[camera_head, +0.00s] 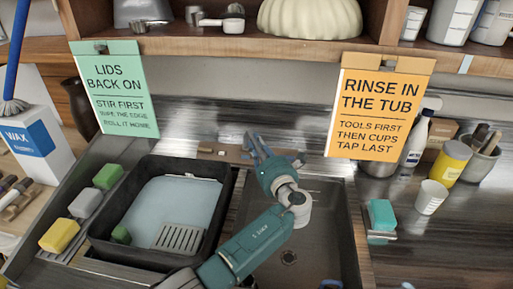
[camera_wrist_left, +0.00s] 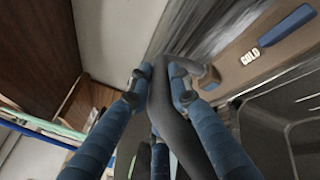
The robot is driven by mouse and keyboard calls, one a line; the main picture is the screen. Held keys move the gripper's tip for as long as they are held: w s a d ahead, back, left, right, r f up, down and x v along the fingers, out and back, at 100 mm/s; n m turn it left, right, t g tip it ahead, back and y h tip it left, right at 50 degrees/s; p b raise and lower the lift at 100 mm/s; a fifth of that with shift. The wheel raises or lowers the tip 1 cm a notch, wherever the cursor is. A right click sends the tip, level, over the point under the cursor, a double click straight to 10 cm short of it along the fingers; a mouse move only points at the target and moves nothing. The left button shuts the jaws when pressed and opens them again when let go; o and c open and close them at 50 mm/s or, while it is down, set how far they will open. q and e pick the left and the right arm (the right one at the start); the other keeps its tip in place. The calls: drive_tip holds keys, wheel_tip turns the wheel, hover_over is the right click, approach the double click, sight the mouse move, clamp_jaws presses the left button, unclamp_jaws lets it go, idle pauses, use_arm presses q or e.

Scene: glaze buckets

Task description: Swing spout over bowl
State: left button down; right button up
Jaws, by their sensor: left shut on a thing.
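My left gripper (camera_head: 262,146) reaches over the sink to the back ledge, with its fingers pointing up and back. In the head view the spout is largely hidden by my gripper. The dark sink bowl (camera_head: 318,225) on the right is empty, with a round drain. To its left is a black tub (camera_head: 103,221) holding pale water. Where the spout's tip points cannot be told. My right gripper is not in view.
Sponges (camera_head: 60,235) line the tub's left side. Two hanging signs, green (camera_head: 118,90) and orange (camera_head: 375,105), flank the space behind my gripper. A white cup (camera_head: 430,197) stands on the right counter.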

sight(266, 155)
use_arm(q)
drive_tip(key=shift+d+r, duration=0.1)
drive_tip(key=shift+r, duration=0.05)
drive_tip(key=c, duration=1.7)
unclamp_jaws()
drive_tip(key=shift+o, duration=0.4)
drive_tip(key=shift+v, duration=3.7)
